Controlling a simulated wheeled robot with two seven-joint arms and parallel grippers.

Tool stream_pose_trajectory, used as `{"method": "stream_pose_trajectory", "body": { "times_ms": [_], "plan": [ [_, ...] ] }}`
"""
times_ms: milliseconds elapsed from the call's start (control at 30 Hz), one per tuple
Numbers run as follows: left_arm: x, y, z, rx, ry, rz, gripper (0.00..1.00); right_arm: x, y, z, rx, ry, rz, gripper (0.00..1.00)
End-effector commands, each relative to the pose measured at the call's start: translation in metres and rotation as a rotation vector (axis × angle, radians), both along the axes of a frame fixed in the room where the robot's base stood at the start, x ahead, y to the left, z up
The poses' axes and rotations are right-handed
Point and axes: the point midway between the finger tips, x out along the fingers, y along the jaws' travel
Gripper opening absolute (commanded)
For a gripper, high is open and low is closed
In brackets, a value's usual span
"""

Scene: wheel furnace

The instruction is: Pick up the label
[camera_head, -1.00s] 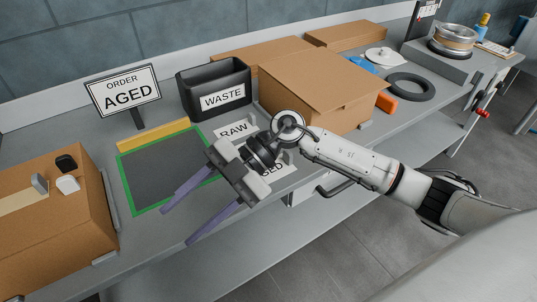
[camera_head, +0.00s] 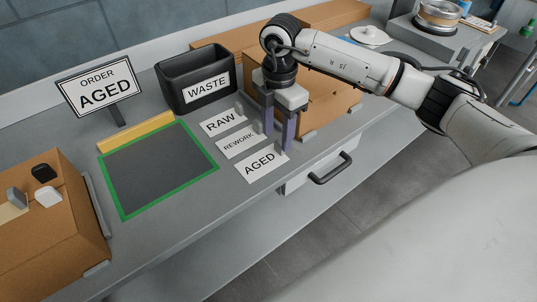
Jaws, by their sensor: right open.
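Three white labels lie in a row on the grey bench: RAW (camera_head: 221,122), REWORK (camera_head: 240,143) and AGED (camera_head: 261,164). Each has a small grey tab at its right end. A standing sign (camera_head: 100,88) reads ORDER AGED. My right gripper (camera_head: 279,143) points down at the right ends of the labels, with its two purple fingers apart. The fingers are close to the AGED label's tab; I cannot tell whether they touch it. My left gripper is not in view.
A black WASTE bin (camera_head: 205,82) stands behind the labels. A green-framed dark mat (camera_head: 160,170) with a yellow bar (camera_head: 136,132) lies left of them. A cardboard box (camera_head: 65,235) is at the left; another (camera_head: 325,105) is behind my gripper. A drawer handle (camera_head: 331,169) juts out in front.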

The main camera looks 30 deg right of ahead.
Motion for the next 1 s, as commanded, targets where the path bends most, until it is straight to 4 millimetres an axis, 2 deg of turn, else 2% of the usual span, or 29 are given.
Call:
{"method": "stream_pose_trajectory", "body": {
  "times_ms": [233, 533, 567, 700, 800, 1000],
  "plan": [
    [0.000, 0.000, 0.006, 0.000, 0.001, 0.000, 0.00, -0.001, -0.004, -0.036, 0.001, 0.004, 0.000, 0.47],
    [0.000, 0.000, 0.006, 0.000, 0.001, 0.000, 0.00, -0.001, -0.003, -0.043, 0.001, 0.002, 0.002, 0.47],
    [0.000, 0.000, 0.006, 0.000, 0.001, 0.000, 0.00, -0.001, -0.003, -0.043, 0.001, 0.002, 0.002, 0.45],
    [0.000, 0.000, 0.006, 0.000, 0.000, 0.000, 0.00, -0.001, -0.003, -0.043, 0.001, 0.002, 0.002, 0.22],
    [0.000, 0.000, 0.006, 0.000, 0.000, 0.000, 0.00, -0.001, -0.003, -0.043, 0.001, 0.002, 0.002, 0.08],
    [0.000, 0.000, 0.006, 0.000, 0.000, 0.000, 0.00, -0.001, -0.003, -0.043, 0.001, 0.002, 0.002, 0.08]
  ]
}}
